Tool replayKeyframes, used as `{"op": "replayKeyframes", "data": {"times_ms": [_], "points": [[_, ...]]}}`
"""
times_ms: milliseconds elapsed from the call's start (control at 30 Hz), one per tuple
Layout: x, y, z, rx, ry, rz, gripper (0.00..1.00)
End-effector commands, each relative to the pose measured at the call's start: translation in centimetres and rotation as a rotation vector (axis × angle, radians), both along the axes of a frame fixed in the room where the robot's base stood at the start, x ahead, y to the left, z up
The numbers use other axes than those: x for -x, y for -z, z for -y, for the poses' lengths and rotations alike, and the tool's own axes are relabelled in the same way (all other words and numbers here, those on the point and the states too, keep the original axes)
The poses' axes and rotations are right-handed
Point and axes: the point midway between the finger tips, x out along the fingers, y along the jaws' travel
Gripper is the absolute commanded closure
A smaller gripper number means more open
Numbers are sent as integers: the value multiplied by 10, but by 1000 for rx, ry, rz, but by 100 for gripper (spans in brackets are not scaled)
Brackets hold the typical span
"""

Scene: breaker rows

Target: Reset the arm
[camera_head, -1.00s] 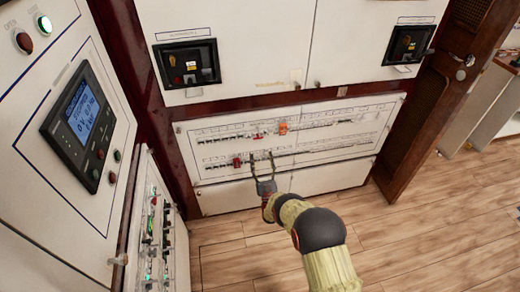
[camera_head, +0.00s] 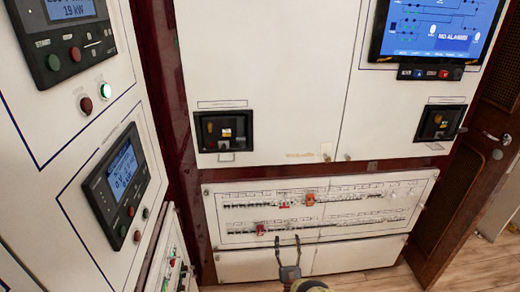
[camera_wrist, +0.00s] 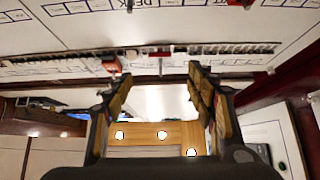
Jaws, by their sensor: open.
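My gripper (camera_head: 288,243) is open and empty in the head view, at the lower edge of the breaker panel (camera_head: 232,240). Its two fingers point up at the panel, and my arm shows only at the bottom edge. In the wrist view the open fingers (camera_wrist: 158,85) frame a gap with nothing between them. The lower breaker row (camera_wrist: 200,50) runs across above the fingertips there, with a red breaker piece (camera_wrist: 112,65) near the left finger. Whether the fingers touch the panel cannot be told.
The panel has two breaker rows, with an orange piece (camera_head: 310,199) above and a red piece (camera_head: 260,230) below. White cabinets with a screen (camera_head: 432,28) stand above. A control cabinet with a display (camera_head: 123,172) is close on the left. A brown door (camera_head: 462,205) is at the right.

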Motion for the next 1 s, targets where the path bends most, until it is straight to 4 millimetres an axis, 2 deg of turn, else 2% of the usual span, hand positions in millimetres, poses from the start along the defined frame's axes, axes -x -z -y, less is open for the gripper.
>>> {"op": "replayKeyframes", "data": {"times_ms": [67,167,267,300,400,500,600,667,767,867,1000], "points": [[-6,7,0,0,0,-36,44],[-24,32,0,0,0,-150,44],[-36,89,0,0,0,-366,44],[-36,117,0,0,0,-465,44],[-30,184,0,0,0,-711,44],[-26,227,0,0,0,-937,44],[-19,248,0,0,0,-1146,44],[-14,252,0,0,0,-1263,44],[-3,240,0,0,0,-1445,44],[12,212,0,0,0,-1604,44],[39,159,0,0,0,-1787,44]]}}
